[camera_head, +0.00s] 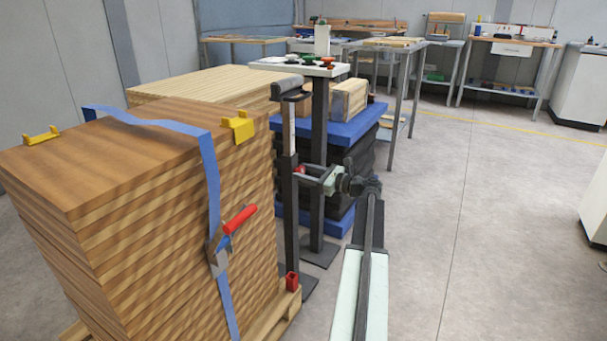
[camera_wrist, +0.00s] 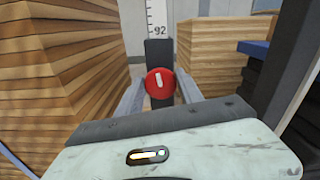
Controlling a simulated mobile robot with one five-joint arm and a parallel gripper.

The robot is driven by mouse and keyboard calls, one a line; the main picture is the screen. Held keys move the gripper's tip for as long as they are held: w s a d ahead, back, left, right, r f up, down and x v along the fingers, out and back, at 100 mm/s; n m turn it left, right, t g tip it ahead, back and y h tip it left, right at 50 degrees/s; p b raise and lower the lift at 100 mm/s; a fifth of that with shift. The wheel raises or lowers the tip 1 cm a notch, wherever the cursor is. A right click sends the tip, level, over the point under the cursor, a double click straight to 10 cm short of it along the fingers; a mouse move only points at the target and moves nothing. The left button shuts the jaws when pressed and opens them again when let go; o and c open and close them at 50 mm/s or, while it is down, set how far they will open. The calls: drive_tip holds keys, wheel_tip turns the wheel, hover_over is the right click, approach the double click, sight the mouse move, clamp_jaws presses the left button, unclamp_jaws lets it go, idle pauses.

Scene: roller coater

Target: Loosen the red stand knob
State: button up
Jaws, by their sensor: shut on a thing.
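The red stand knob (camera_wrist: 160,83) is a round red disc with a pale mark on its face, in the middle of the wrist view. It sits on the dark upright post of the stand (camera_wrist: 158,54). A scale strip marked 92 shows above it. My gripper (camera_wrist: 160,88) has one finger on each side of the knob and is shut on it. In the head view, my gripper (camera_head: 304,177) reaches left to the stand's post (camera_head: 289,210), with a small bit of the red knob (camera_head: 299,169) showing between the fingers. The stand carries a dark roller top (camera_head: 287,87).
A strapped stack of wooden boards (camera_head: 110,170) stands close on the left, with a red-handled ratchet (camera_head: 240,219). Behind the stand are a tall table (camera_head: 298,67) and a blue-topped stack (camera_head: 345,128). The floor (camera_head: 480,220) to the right is clear.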

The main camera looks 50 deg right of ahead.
drive_tip(key=shift+s+a+f+n+b, duration=0.1)
drive_tip(key=shift+n, duration=2.95)
drive_tip(key=shift+a+f+n+b, duration=0.1)
drive_tip(key=shift+f+n+b, duration=0.05)
drive_tip(key=shift+n, duration=2.95)
drive_tip(key=shift+s+a+f+n+b, duration=0.1)
drive_tip(key=shift+n, duration=3.25)
drive_tip(key=o, duration=1.3)
drive_tip(key=shift+w+d, duration=0.1)
drive_tip(key=v, duration=0.8)
